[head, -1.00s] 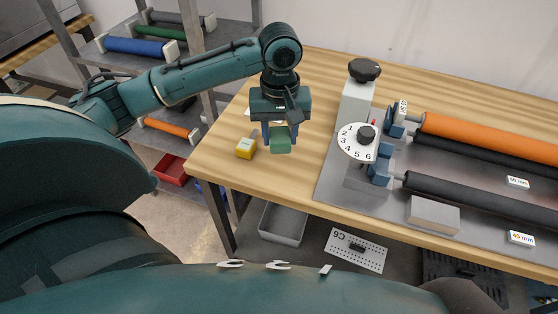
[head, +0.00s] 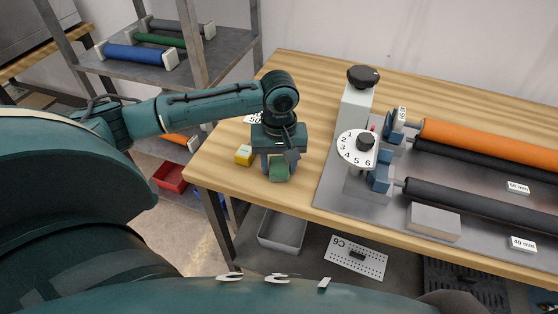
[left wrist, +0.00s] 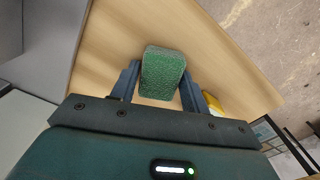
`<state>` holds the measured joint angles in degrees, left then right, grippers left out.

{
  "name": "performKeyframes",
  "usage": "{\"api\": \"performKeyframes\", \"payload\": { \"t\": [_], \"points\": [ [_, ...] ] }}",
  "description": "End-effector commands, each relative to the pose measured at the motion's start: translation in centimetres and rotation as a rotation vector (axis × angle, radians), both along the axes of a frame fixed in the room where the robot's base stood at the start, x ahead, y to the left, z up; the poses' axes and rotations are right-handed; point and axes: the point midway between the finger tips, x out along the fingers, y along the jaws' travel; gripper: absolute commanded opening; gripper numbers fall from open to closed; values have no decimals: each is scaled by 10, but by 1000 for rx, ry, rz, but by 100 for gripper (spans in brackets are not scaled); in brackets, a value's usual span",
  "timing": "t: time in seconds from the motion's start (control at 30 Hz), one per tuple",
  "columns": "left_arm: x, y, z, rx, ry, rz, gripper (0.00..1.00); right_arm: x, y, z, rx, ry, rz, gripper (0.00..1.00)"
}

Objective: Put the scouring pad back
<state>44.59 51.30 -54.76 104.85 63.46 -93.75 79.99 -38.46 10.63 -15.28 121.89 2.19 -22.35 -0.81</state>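The green scouring pad (head: 278,171) is between the fingers of my left gripper (head: 277,165), low over the front left part of the wooden table. In the left wrist view the pad (left wrist: 163,73) sticks out beyond the two blue-grey fingers (left wrist: 160,85), with a finger on each side. The gripper is shut on it. I cannot tell whether the pad's underside touches the tabletop. My right gripper is not in view.
A yellow block (head: 244,155) lies on the table just left of the pad. The plate processor (head: 358,150) with its dial and rollers stands to the right. The table's front edge is close. A grey bin (head: 282,232) sits below.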

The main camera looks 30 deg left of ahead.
Motion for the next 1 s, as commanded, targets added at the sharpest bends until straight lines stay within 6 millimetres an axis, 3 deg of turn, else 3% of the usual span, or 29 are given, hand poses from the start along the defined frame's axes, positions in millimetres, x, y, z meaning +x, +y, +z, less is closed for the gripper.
{"api": "performKeyframes", "payload": {
  "t": [0.2,0.47,0.67,1.0],
  "points": [
    [0,0,0,0,0,0,62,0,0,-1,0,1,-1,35],
    [0,0,2,0,-3,-1,62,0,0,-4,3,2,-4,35],
    [1,0,31,-1,-4,-1,62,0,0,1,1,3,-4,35],
    [1,-1,101,-1,-5,-1,62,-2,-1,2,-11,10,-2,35]
  ]
}}
